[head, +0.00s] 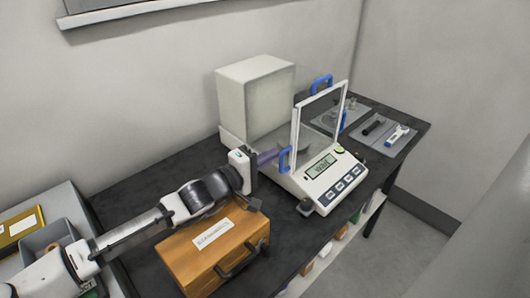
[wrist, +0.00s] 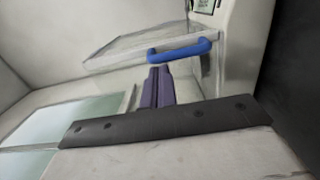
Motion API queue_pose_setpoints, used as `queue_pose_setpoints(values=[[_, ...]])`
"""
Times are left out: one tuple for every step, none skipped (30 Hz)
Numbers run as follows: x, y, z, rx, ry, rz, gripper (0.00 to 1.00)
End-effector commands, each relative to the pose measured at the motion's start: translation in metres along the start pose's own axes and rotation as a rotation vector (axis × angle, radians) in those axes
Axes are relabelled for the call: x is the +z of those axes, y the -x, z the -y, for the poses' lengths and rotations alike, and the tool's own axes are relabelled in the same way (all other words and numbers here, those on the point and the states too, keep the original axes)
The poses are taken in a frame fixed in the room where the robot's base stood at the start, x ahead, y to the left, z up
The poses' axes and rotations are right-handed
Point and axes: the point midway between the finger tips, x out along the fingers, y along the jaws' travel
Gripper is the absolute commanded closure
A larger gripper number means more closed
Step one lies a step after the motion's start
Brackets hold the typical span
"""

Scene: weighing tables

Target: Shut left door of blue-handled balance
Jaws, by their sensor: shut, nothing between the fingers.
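The blue-handled balance (head: 330,180) stands on the dark table, with a lit display and a glass front pane. The blue handle of its left door (head: 285,160) is at the near left edge of the weighing chamber. That handle also shows in the wrist view (wrist: 180,52), attached to a glass panel. My gripper (head: 272,156) is shut and empty, its purple fingers at the balance's left side, close to the handle. In the wrist view its fingertips (wrist: 159,72) point toward the handle, just short of it. I cannot tell whether they touch. How far the door stands open is unclear.
A pale box-shaped block (head: 250,100) stands behind my gripper at the wall. A wooden case (head: 205,255) with a dark handle sits below my arm. Grey trays with small tools (head: 385,135) lie right of the balance. A grey tub (head: 50,238) is far left.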

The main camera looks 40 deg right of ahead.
Motion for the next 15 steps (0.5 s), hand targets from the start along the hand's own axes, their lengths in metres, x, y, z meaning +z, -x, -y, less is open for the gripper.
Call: queue_pose_setpoints(values=[[0.0021,-0.0001,-0.0005,0.002,0.001,0.002,1.0],[0.0027,-0.0002,-0.0004,0.002,0.001,0.002,1.0],[0.0033,-0.0002,-0.0004,0.002,0.001,0.003,1.0],[0.0037,-0.0003,-0.0004,0.002,0.001,0.003,1.0],[0.004,-0.0003,-0.0003,0.002,0.001,0.004,1.0],[0.0044,-0.0004,-0.0002,0.002,0.001,0.004,1.0],[0.0046,-0.0005,-0.0002,0.002,0.001,0.005,1.0],[0.0047,-0.0005,-0.0001,0.002,0.001,0.005,1.0],[0.005,-0.0006,-0.0001,0.002,0.001,0.006,1.0],[0.0052,-0.0006,-0.0001,0.002,0.001,0.006,1.0],[0.0053,-0.0007,-0.0001,0.002,0.001,0.007,1.0],[0.0055,-0.0008,-0.0001,0.002,0.001,0.007,1.0],[0.0057,-0.0008,-0.0001,0.002,0.001,0.007,1.0],[0.0058,-0.0008,-0.0001,0.002,0.002,0.008,1.0],[0.006,-0.0004,0.0,0.002,0.001,0.008,1.0]])
